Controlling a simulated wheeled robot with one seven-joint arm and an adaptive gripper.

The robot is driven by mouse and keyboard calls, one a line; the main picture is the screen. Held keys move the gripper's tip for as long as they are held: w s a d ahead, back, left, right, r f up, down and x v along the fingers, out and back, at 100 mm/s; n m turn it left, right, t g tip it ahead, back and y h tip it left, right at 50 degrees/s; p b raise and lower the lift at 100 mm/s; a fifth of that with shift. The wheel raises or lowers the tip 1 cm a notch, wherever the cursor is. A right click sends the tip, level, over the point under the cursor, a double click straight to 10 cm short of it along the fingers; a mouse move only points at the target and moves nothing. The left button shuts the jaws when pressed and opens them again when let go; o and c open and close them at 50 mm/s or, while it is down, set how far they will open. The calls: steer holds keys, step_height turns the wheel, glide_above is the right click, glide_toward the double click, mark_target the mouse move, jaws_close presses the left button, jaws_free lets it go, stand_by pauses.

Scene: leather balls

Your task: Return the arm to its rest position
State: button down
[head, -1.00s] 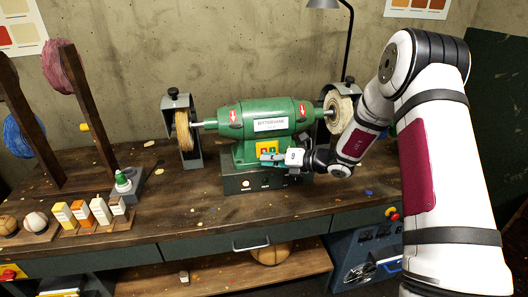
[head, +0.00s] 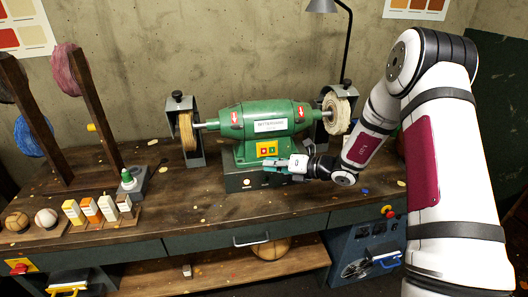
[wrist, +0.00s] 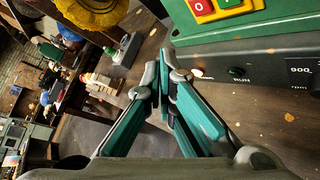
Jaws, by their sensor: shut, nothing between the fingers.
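My arm reaches in from the right in the head view and bends down to the bench. My gripper (head: 277,165) is in front of the green buffing machine (head: 262,122), close to its dark base and below the yellow switch plate (head: 267,149). In the wrist view my gripper (wrist: 162,70) has its teal fingers brought together at the tips, with nothing between them. The base's front panel (wrist: 265,62) is to the right.
The wooden bench (head: 210,208) has clear room in front of the machine. A lamp (head: 322,6) stands behind. A blue unit (head: 365,248) is below right.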

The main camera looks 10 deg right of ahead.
steer(key=s+a+r+n+g+h, duration=0.1)
steer(key=s+a+r+n+g, duration=0.3)
steer(key=s+r+n, duration=0.45)
steer(key=s+a+r+n+g, duration=0.3)
steer(key=s+a+r+n, duration=0.1)
steer(key=s+r+n, duration=0.4)
steer(key=s+d+r+n+h, duration=0.2)
steer(key=s+d+n+h, duration=0.1)
steer(key=s+n, duration=0.3)
steer(key=s+d+r+n+t+h, duration=0.1)
steer(key=s+d+r+n+h, duration=0.1)
steer(key=s+n, duration=0.5)
steer(key=s+d+r+n+t+h, duration=0.1)
steer(key=s+d+n+h, duration=0.3)
steer(key=s, duration=0.6)
steer(key=shift+s+d+r+n+h, duration=0.3)
steer(key=shift+d+r+n, duration=0.1)
steer(key=shift+d+n, duration=0.65)
steer(key=shift+a, duration=0.1)
